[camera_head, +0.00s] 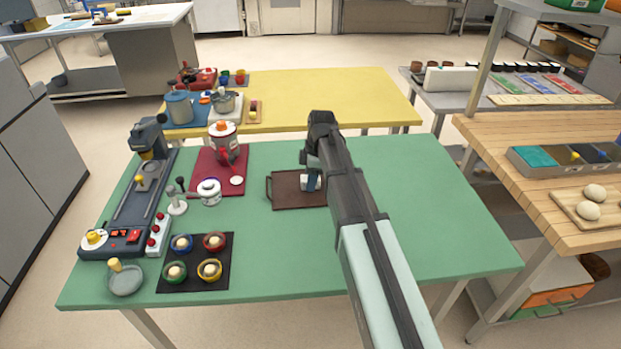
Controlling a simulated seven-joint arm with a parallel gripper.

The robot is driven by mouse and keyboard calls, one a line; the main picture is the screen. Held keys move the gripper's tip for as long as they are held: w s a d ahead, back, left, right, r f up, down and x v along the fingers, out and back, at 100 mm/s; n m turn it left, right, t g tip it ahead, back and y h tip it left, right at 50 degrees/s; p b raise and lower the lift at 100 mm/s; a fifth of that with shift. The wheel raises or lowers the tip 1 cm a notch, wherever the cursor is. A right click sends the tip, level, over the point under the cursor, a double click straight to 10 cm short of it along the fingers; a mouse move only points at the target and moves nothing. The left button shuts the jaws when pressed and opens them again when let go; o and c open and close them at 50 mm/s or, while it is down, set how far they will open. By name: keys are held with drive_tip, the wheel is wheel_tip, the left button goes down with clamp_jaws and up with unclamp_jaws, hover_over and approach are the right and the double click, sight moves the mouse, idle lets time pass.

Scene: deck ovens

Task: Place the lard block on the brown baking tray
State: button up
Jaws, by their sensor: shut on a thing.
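The brown baking tray (285,190) lies flat on the green table, with a handle at its left end. My arm covers its right part. My gripper (311,185) is over the tray, pointing down, and is shut on a small pale thing. This looks like the lard block, but it is mostly hidden by the fingers and too small to make out clearly. I cannot tell whether it touches the tray.
A red mat (205,181) with a red-and-white pot stands left of the tray. A black mat (195,282) with several coloured cups lies at the front. A dark machine (128,220) stands at the left. The green table's right side (440,220) is clear.

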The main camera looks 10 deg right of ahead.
drive_tip(key=shift+f, duration=0.1)
drive_tip(key=o, duration=1.1)
drive_tip(key=r, duration=0.4)
drive_tip(key=d+r, duration=0.1)
drive_tip(key=r, duration=0.7)
drive_tip(key=shift+d+r, duration=0.1)
drive_tip(key=shift+d, duration=0.3)
